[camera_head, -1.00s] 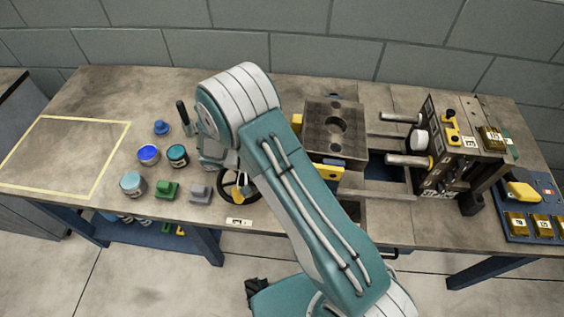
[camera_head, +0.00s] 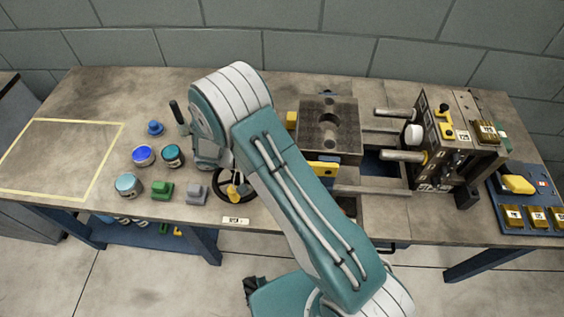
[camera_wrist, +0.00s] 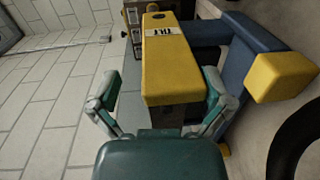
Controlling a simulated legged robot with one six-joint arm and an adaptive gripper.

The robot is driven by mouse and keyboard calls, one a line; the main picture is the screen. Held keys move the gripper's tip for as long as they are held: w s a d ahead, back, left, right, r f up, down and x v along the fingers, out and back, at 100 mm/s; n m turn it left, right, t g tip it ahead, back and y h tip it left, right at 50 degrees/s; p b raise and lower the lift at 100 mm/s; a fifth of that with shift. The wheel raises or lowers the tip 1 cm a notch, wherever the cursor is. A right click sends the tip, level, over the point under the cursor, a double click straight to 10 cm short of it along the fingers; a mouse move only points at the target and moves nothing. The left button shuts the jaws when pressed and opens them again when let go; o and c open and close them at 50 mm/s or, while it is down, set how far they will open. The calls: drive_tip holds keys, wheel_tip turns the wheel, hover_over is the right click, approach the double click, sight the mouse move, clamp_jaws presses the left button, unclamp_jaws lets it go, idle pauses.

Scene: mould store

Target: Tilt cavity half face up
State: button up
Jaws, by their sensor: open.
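The cavity half (camera_head: 346,133), seemingly the dark steel block with a round hollow in its top, sits mid-bench in the head view. A yellow handle (camera_head: 325,169) shows at its front, partly hidden by my arm. In the wrist view a yellow handle (camera_wrist: 172,75) with a label reading like "TILT" lies between the fingers of my gripper (camera_wrist: 160,98). The fingers are open, one on each side, with a gap at least on the left. Contact on the right is unclear. My gripper is hidden behind my arm in the head view.
The other mould half (camera_head: 440,140) stands right, its guide pillars (camera_head: 402,156) pointing left. A blue tray (camera_head: 497,200) with brass blocks is far right. Several jars, one blue-topped (camera_head: 143,155), stand left. A taped rectangle (camera_head: 60,158) is empty. A blue bracket (camera_wrist: 258,40) adjoins the handle.

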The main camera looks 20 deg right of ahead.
drive_tip(key=shift+a, duration=0.15)
drive_tip(key=v, duration=1.2)
drive_tip(key=s+d+r+n+t+y, duration=0.1)
drive_tip(key=s+d+r+y, duration=0.2)
drive_tip(key=d+r+y, duration=0.3)
drive_tip(key=s+d+r+n+t+y, duration=0.1)
drive_tip(key=s+d+r+y, duration=0.2)
drive_tip(key=r, duration=0.6)
drive_tip(key=s+d+r+n+t+y, duration=0.1)
drive_tip(key=s+d+r+t+y, duration=0.1)
drive_tip(key=s, duration=0.4)
drive_tip(key=s+d+r+n+t+y, duration=0.1)
drive_tip(key=s+d+r+t+y, duration=0.2)
drive_tip(key=s+r+t+y, duration=0.2)
drive_tip(key=shift+s+d+r+t, duration=0.25)
drive_tip(key=shift+s+t, duration=0.95)
drive_tip(key=shift+s, duration=0.05)
drive_tip(key=shift+a, duration=0.1)
idle(0.6)
